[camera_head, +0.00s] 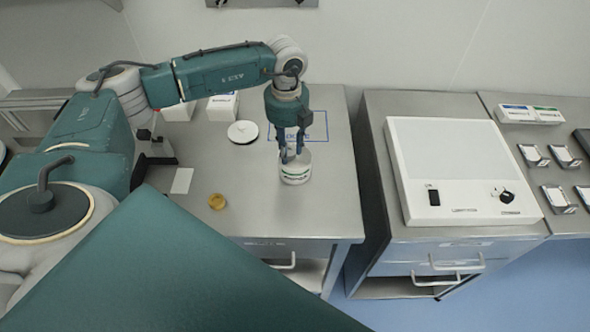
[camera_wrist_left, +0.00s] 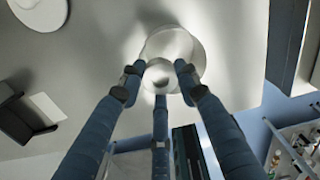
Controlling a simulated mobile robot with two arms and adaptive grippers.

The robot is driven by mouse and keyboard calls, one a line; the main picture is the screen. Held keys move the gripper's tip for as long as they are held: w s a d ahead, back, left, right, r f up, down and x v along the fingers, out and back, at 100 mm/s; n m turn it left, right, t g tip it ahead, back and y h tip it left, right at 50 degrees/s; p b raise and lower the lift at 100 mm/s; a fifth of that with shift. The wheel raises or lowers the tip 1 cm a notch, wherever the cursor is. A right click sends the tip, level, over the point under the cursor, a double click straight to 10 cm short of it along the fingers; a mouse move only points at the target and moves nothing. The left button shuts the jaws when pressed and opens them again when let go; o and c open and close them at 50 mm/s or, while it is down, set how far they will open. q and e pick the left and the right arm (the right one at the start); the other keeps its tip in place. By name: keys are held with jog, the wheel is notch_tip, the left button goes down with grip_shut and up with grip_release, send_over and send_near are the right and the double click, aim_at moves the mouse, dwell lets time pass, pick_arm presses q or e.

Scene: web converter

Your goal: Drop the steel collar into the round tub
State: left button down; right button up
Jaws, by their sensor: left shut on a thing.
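My left gripper (camera_head: 291,152) points down over the round tub (camera_head: 295,177), a small white tub with a green band on the steel bench. In the left wrist view, its three blue fingers (camera_wrist_left: 158,82) are closed around a small round grey metal piece, the steel collar (camera_wrist_left: 159,74). The collar is in front of the pale round tub (camera_wrist_left: 178,42), over its near part in that view. The fingers hide the collar in the head view. I cannot tell how far the collar is above the tub's rim. My right gripper is not in view.
A white round lid (camera_head: 242,132) and a brass-coloured ring (camera_head: 217,202) lie on the bench left of the tub. A white card (camera_head: 182,181) lies further left. A blue-outlined marking (camera_head: 318,124) is behind the tub. A white box-like device (camera_head: 455,170) stands on the right cabinet, across a gap.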

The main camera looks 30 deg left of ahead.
pick_arm(q)
jog(key=shift+f, duration=0.35)
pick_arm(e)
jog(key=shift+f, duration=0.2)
pick_arm(q)
jog(key=c, duration=1.4)
grip_release()
jog(key=shift+o, duration=1.1)
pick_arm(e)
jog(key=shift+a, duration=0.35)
